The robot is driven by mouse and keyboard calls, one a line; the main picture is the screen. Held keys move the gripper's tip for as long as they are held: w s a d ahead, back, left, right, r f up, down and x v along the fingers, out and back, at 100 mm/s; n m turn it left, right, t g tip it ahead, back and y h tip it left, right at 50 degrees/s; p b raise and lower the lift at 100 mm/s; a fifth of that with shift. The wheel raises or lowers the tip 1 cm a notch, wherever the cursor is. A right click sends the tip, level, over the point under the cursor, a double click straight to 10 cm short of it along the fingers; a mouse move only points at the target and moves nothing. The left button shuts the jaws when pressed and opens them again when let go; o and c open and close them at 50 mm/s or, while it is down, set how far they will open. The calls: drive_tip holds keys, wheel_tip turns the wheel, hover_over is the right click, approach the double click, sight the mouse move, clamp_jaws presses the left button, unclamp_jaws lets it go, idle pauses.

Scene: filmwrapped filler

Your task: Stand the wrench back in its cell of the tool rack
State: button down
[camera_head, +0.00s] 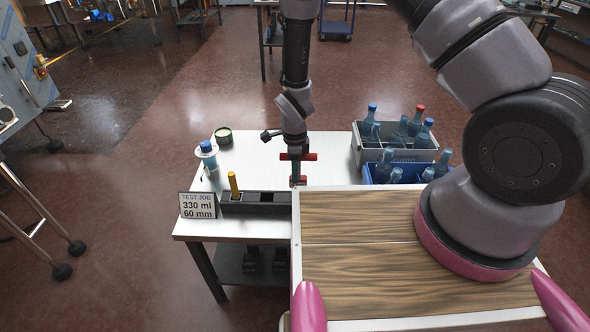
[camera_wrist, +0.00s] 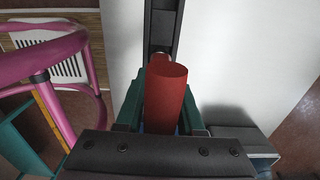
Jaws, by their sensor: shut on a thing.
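My gripper (camera_head: 298,172) is above the table, just behind the right end of the tool rack, with its fingers pointing down. In the wrist view its teal fingers (camera_wrist: 165,105) are shut on a red cylindrical handle (camera_wrist: 166,95), which I take to be the wrench's. The rest of the wrench is hidden by the handle and fingers. The dark tool rack (camera_head: 247,207) stands at the table's front edge. A yellow-handled tool (camera_head: 233,184) stands upright in its left part; an empty-looking cell is to the right of that. I cannot tell whether the wrench touches the rack.
A sign (camera_head: 198,205) stands left of the rack. A blue-capped bottle (camera_head: 207,154) and a small round tin (camera_head: 223,135) are behind it. A grey crate (camera_head: 397,155) and a blue crate (camera_head: 381,178) hold bottles at right. A wood-topped surface (camera_head: 360,225) adjoins the rack's right end.

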drive_tip(key=shift+f, duration=1.9)
drive_tip(key=shift+c, duration=2.2)
unclamp_jaws()
wheel_tip(320, 180, up, 11)
drive_tip(key=shift+f, duration=0.1)
